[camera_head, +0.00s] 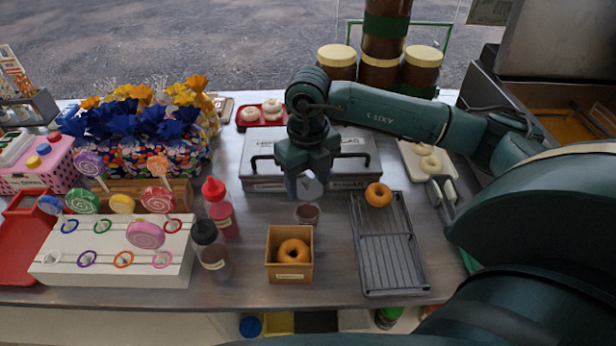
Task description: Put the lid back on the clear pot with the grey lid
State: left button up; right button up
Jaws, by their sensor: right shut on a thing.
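My right gripper (306,186) reaches down over the middle of the counter, in front of the metal box. It is shut on a small grey lid (312,187), which looks tilted and is partly hidden by the fingers. My left gripper is not in view.
A red-capped bottle (220,210) and a black-capped bottle (209,250) stand left. The silver metal box (262,178) is close behind.

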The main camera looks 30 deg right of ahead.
notch_tip(320, 180, down, 5)
jog(key=b, duration=0.2)
jog(key=shift+r+b, duration=0.2)
jog(key=shift+b, duration=0.2)
jog(key=shift+f+b, duration=0.3)
jog(key=shift+f, duration=0.05)
pick_arm(q)
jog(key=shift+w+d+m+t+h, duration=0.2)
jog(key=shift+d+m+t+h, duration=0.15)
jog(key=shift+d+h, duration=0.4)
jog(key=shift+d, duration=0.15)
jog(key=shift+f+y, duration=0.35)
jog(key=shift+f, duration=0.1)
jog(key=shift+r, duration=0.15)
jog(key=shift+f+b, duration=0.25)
jog(key=shift+b, duration=0.15)
pick_arm(e)
jog(key=shift+f, duration=0.1)
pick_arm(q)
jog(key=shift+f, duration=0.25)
